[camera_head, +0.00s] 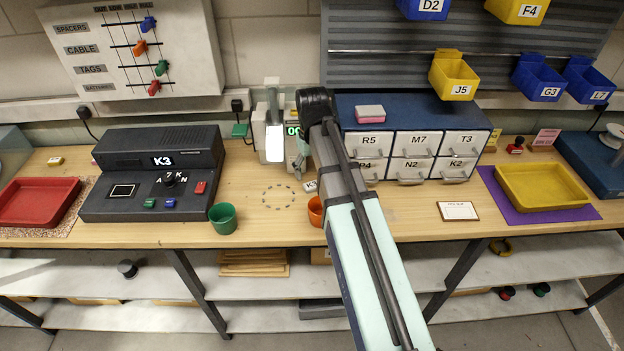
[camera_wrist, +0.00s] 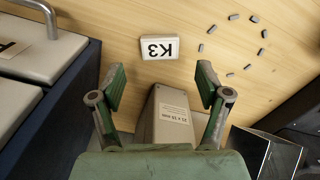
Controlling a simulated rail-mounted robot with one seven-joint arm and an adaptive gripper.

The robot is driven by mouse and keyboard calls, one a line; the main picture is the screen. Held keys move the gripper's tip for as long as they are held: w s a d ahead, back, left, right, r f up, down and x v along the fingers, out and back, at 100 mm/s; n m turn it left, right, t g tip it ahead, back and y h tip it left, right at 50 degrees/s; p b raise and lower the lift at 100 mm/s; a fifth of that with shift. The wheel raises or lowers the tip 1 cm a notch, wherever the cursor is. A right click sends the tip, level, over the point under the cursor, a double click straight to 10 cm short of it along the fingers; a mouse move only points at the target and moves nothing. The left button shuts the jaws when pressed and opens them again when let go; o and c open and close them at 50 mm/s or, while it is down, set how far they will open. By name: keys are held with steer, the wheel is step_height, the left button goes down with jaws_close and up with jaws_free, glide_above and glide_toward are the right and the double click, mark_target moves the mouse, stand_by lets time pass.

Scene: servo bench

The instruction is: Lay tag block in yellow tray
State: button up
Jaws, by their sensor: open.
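The tag block (camera_wrist: 159,47) is a small white block marked K3. It lies on the wooden bench top, just beyond my fingertips in the wrist view. In the head view the block (camera_head: 310,186) is partly hidden by my arm. My gripper (camera_wrist: 161,82) is open and empty, its green fingers spread wide with the block ahead of the gap. The fingers are not clearly seen in the head view. The yellow tray (camera_head: 541,205) sits on a purple mat at the right of the bench and looks empty.
A grey dispenser (camera_wrist: 172,118) with a size label stands below the gap between my fingers. The drawer cabinet (camera_head: 413,112) is close on one side. An orange cup (camera_head: 316,211) and a green cup (camera_head: 222,217) stand near the front edge. A framed card (camera_head: 458,211) lies before the tray.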

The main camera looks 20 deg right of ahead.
mark_target(312, 185)
step_height(312, 185, up, 6)
steer(key=shift+b, duration=0.45)
steer(key=shift+o, duration=0.5)
steer(key=shift+r, duration=0.5)
